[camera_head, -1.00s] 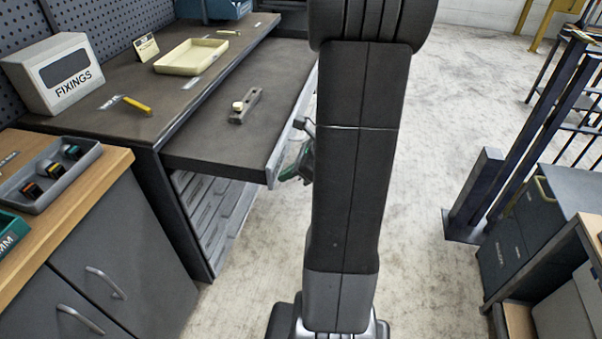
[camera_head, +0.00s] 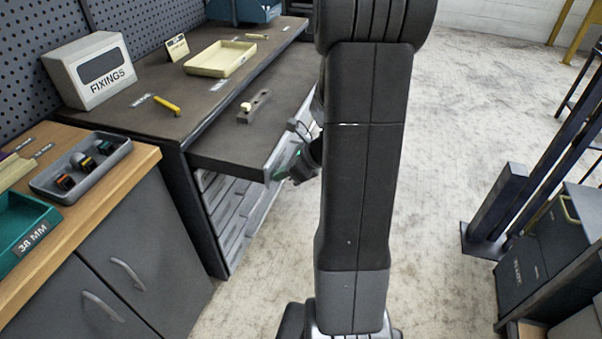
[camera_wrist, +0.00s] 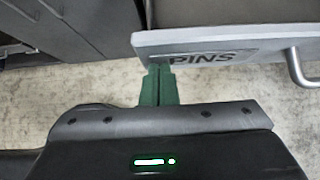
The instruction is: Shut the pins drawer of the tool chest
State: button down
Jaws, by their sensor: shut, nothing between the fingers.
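The tool chest (camera_head: 225,88) stands at left with a dark top. Its pins drawer (camera_head: 225,150) sticks out partway toward the arm; a grey block with a cream knob (camera_head: 257,106) lies on its dark surface. In the wrist view the drawer's pale front (camera_wrist: 230,42) reads PINS, with a bar handle (camera_wrist: 298,68) to the right. My gripper (camera_wrist: 159,68) is shut and empty. Its green fingertips overlap the label's left end and look to be at or against the front, left of the handle. In the head view my arm partly hides the gripper (camera_head: 285,170).
A FIXINGS box (camera_head: 92,72), a cream tray (camera_head: 222,58) and a yellow-handled tool (camera_head: 167,105) are on the chest top. A wooden-topped cabinet (camera_head: 135,172) stands in front left. Dark posts (camera_head: 498,205) stand at right. The floor between is clear.

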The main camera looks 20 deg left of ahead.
jog(key=p, duration=0.7)
send_near(221, 170)
jog(key=a+f, duration=0.1)
jog(key=a, duration=0.3)
jog(key=w+a+f, duration=0.1)
jog(key=a, duration=0.3)
jog(key=a+f, duration=0.1)
jog(key=a, duration=0.3)
jog(key=shift+w+a+f, duration=0.2)
jog(key=shift+a+f, duration=0.1)
jog(key=shift+f, duration=0.05)
jog(key=shift+a+r, duration=0.1)
jog(key=shift+r, duration=0.05)
jog(key=shift+w+d, duration=0.15)
jog(key=shift+d, duration=0.45)
jog(key=d, duration=0.4)
jog(key=shift+s+r, duration=0.25)
jog(key=shift+r, duration=0.05)
jog(key=v, duration=0.9)
jog(key=shift+f, duration=0.2)
